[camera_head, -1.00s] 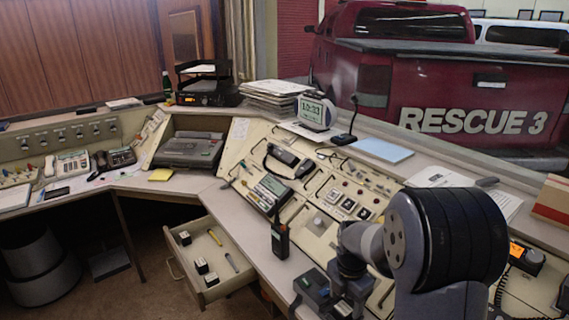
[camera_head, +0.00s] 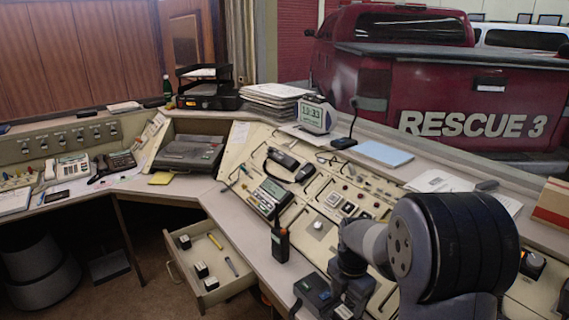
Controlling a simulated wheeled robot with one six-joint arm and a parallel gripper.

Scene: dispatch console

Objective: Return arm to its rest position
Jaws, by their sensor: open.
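My arm is at the lower right of the head view, folded in front of the slanted console panel. My gripper (camera_head: 338,304) is at the bottom edge, low over the desk front, partly cut off and partly covered by my own arm links. Its jaws are open, and I see nothing held between them. A black handheld radio (camera_head: 280,240) stands upright on the desk, left of my gripper and apart from it.
An open drawer (camera_head: 242,281) juts out at left of my gripper, with several small items inside. The console panel (camera_head: 325,228) rises behind my arm. A digital clock (camera_head: 317,114), stacked papers (camera_head: 272,97) and a microphone (camera_head: 345,140) stand on the upper ledge.

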